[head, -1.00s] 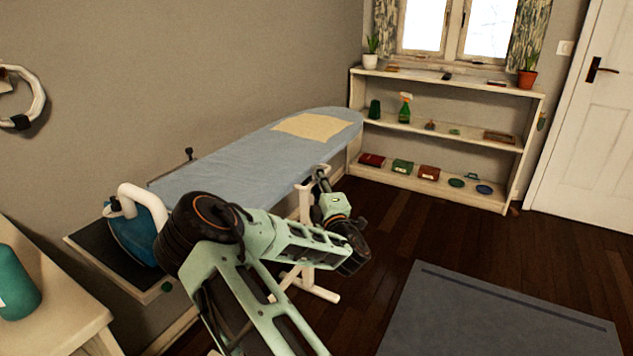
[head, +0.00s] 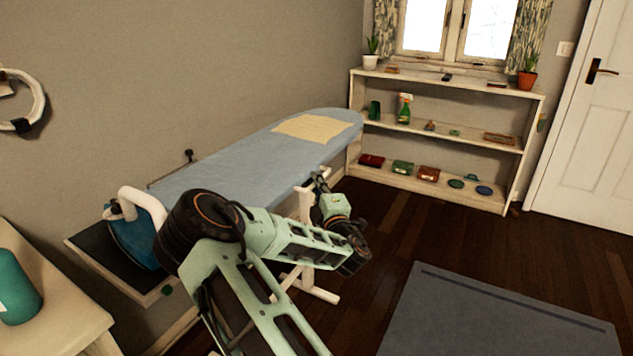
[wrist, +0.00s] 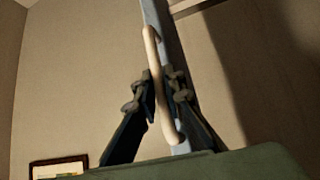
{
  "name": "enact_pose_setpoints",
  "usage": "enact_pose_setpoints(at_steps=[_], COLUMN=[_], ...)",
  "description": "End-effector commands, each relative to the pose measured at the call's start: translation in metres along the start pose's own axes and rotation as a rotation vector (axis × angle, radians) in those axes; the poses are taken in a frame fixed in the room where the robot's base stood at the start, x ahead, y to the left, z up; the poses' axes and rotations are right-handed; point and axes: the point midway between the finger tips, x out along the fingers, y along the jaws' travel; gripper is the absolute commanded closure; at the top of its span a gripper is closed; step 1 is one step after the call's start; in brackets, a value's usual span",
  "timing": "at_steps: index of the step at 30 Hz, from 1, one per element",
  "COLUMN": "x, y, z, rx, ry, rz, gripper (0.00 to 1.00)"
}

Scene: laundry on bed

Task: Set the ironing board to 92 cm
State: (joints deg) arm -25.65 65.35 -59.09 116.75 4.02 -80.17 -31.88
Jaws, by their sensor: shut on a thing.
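The ironing board (head: 240,155) has a light blue cover and stands along the wall, its top level, on white legs (head: 318,293). A cream folded cloth or paper (head: 312,128) lies on its far part. My gripper (head: 320,182) is at the board's near side edge, just under the top. In the wrist view my gripper's dark fingers (wrist: 157,93) are closed around a cream bar-like lever (wrist: 153,60). The board's blue-grey edge (wrist: 176,45) runs behind it. No height scale is readable.
A blue iron (head: 135,240) stands on the rest at the board's near end. A side table with a teal bottle (head: 15,285) is at the lower left. A white shelf (head: 440,130) stands beyond the board. A grey mat (head: 490,320) lies on open floor at right.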

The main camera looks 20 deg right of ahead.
Motion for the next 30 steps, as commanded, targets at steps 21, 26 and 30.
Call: enact_pose_setpoints(at_steps=[21,26,30], x=[0.012,0.012,0.011], y=[0.085,0.084,0.082], z=[-0.011,-0.011,-0.011], rx=[0.001,0.001,0.001], ry=[0.009,0.009,0.007], rz=[0.036,0.035,0.03], gripper=[1.0,0.77,0.73])
